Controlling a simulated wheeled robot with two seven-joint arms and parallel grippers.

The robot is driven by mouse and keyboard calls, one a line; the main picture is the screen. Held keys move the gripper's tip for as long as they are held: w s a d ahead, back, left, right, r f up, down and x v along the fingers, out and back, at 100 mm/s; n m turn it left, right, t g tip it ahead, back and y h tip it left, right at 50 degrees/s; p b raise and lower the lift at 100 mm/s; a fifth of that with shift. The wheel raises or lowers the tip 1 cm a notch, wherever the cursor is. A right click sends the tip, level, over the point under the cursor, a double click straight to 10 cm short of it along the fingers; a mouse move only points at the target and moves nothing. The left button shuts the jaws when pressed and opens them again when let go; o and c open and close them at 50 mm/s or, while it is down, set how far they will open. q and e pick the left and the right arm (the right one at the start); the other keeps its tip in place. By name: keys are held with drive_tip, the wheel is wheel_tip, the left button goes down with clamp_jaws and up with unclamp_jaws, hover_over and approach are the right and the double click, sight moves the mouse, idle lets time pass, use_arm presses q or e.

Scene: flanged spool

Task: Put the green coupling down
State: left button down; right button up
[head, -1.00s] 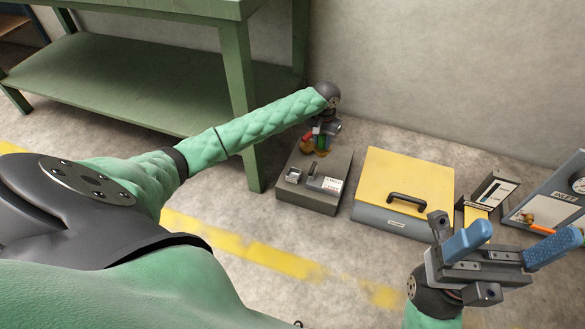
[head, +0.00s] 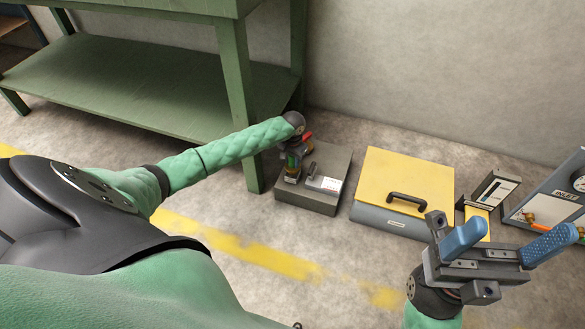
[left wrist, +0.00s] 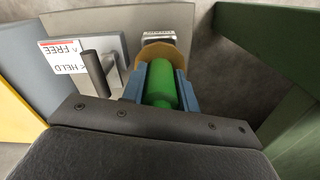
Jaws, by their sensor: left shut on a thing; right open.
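The green coupling (left wrist: 160,85) is held between the blue fingers of my left gripper (left wrist: 160,92) in the left wrist view. A tan, brass-coloured disc (left wrist: 178,52) shows just beyond its far end. In the head view my left gripper (head: 292,163) is over the left part of a low grey box (head: 312,204), and little of the coupling shows. A small silver block (left wrist: 158,13) on the box shows past the disc; whether the coupling touches it I cannot tell. My right gripper (head: 495,246) is open and empty at lower right.
The box carries a dark lever (head: 312,168) and a label (head: 330,184). A red-handled brass fitting (head: 308,142) is behind it. A yellow-lidded case (head: 405,180) stands to the right, a green bench (head: 235,100) to the left. Floor in front is clear.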

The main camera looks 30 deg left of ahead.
sight(293, 166)
use_arm(q)
wheel_tip(293, 166, down, 4)
drive_tip(key=shift+r+b, duration=0.25)
drive_tip(key=shift+b, duration=0.4)
drive_tip(key=shift+f, duration=0.2)
drive_tip(key=c, duration=1.1)
unclamp_jaws()
drive_tip(key=shift+f, duration=0.1)
drive_tip(key=shift+o, duration=0.2)
